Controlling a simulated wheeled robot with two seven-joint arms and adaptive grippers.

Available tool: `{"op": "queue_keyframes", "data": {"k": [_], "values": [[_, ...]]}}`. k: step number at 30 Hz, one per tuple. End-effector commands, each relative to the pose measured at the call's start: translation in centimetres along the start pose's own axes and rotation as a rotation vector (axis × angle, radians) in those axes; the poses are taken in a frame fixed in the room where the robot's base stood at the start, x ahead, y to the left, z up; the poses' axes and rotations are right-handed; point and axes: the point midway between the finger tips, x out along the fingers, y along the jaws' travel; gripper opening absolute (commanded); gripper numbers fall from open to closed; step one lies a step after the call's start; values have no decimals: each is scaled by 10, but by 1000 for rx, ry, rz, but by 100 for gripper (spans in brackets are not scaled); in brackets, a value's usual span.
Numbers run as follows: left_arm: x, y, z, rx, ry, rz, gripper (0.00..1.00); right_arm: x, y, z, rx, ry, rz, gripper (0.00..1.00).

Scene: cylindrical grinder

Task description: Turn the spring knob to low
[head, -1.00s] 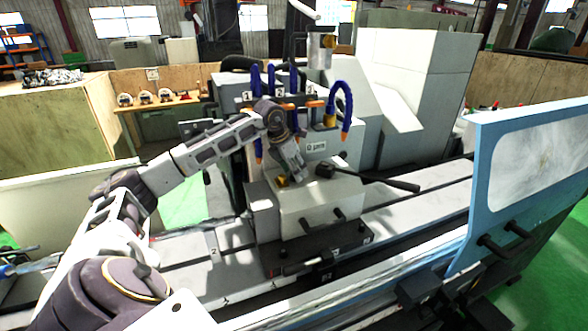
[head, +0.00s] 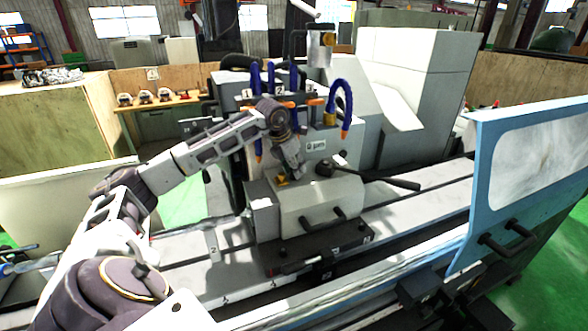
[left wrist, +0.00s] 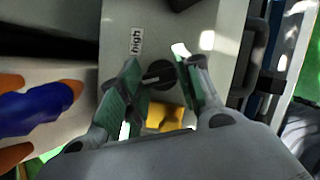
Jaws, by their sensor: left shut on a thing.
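The spring knob (left wrist: 160,76) is small, round and dark with a white mark. It sits on the top of the grey machine head, below the "high" label (left wrist: 136,40) in the left wrist view. Its white mark points roughly left in that view. My left gripper (left wrist: 156,68) has its green-padded fingers on either side of the knob and is shut on it. In the head view my left gripper (head: 291,170) points down at the grey head (head: 318,200) and hides the knob. No "low" label shows. My right gripper is not in view.
A yellow part (left wrist: 164,117) lies close to the knob. A long black lever (head: 385,180) extends right from the head. Blue coolant hoses (head: 345,112) with orange tips stand behind the gripper. A blue-framed guard (head: 475,200) stands at the right.

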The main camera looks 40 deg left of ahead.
Motion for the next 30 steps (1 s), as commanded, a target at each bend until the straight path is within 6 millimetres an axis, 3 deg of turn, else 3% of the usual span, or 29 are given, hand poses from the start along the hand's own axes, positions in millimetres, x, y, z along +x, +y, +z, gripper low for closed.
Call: {"op": "queue_keyframes", "data": {"k": [18, 19, 23, 30], "values": [[-1, 0, 1, -92, -4, 39, 10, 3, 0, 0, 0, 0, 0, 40], [-1, 0, 1, -92, -4, 39, 37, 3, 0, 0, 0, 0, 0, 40], [-1, 0, 1, -92, -3, 39, 53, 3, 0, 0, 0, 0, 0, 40], [0, 0, 0, -91, -2, 38, 56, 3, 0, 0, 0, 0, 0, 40]]}}
